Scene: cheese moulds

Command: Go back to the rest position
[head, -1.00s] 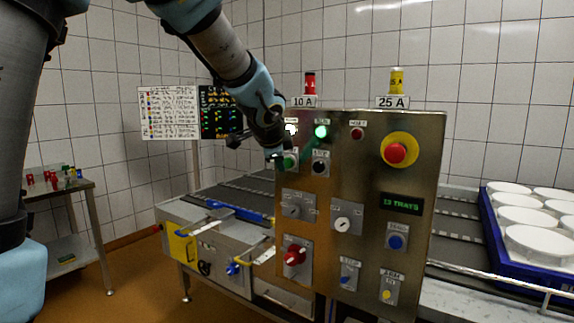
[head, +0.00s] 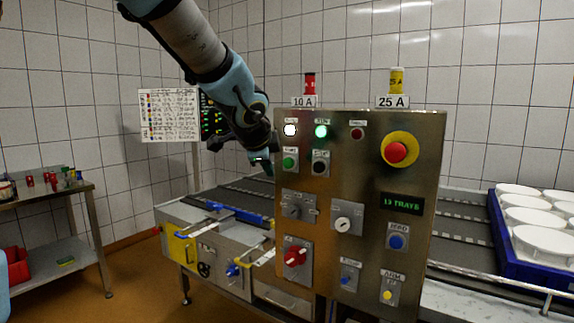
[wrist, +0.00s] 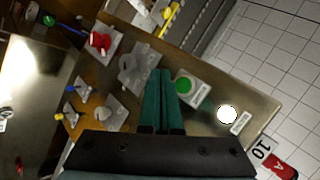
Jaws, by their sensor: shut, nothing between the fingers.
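My gripper (head: 260,158) is at the upper left edge of the steel control panel (head: 362,270), in front of the conveyor. It also shows in the wrist view (wrist: 160,75), with its two dark green fingers shut together and nothing between them. In the wrist view the fingers lie beside the green button (wrist: 183,86), with the panel face behind them. In the head view the green button (head: 289,162) is fully visible to the right of my gripper, apart from it. The white lamp (head: 290,130) and the green lamp (head: 321,131) are lit.
A blue tray (head: 520,262) of white moulds (head: 541,245) is on the conveyor (head: 460,228) at the right. A side table (head: 50,196) with small coloured items stands at the left. A red emergency button (head: 395,153) and a red rotary switch (head: 295,256) stick out of the panel.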

